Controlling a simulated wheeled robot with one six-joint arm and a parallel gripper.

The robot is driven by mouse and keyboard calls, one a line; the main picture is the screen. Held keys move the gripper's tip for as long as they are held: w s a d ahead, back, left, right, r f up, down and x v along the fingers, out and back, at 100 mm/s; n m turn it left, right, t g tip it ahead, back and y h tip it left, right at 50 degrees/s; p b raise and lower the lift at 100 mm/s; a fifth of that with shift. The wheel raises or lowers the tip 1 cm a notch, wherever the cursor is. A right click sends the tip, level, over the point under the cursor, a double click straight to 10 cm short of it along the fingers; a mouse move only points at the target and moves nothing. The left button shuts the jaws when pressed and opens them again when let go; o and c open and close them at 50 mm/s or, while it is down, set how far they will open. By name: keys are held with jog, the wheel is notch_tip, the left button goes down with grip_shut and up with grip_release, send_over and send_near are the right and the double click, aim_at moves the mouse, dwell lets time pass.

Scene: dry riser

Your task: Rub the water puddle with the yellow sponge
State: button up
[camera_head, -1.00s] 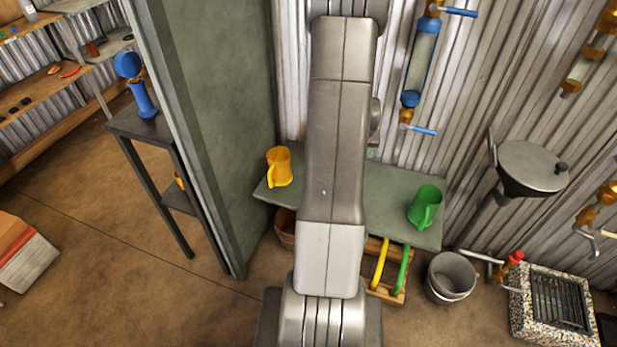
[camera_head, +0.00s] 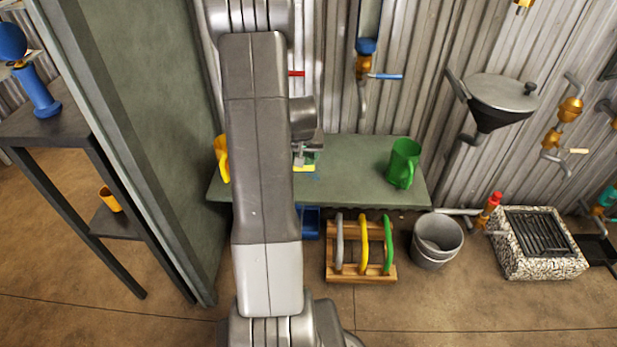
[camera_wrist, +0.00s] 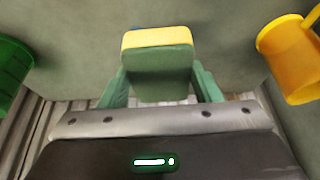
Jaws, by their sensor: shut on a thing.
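The yellow sponge (camera_wrist: 157,39) has a yellow layer and a green layer. In the wrist view it sits between the green fingers of my gripper (camera_wrist: 158,78), which is shut on it. In the head view the sponge (camera_head: 304,168) shows as a small yellow patch under my gripper (camera_head: 307,155), at the green bench top (camera_head: 345,170). I cannot tell whether it touches the bench. A small blue patch (camera_head: 313,177) beside the sponge may be the water puddle; most of it is hidden.
A green mug (camera_head: 404,163) stands right of the sponge on the bench. A yellow mug (camera_head: 222,158) stands left, partly hidden by my arm. A wooden rack (camera_head: 360,276) and a grey bucket (camera_head: 437,241) are on the floor. A corrugated wall is behind, a green partition on the left.

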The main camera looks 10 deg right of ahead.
aim_at(309, 158)
jog(key=shift+s+d+f+b, duration=0.1)
jog(key=shift+d+f+b, duration=0.3)
jog(key=shift+f+b, duration=0.4)
jog(key=shift+d+f+b, duration=0.35)
jog(key=shift+f+b, duration=0.15)
jog(key=shift+f, duration=0.45)
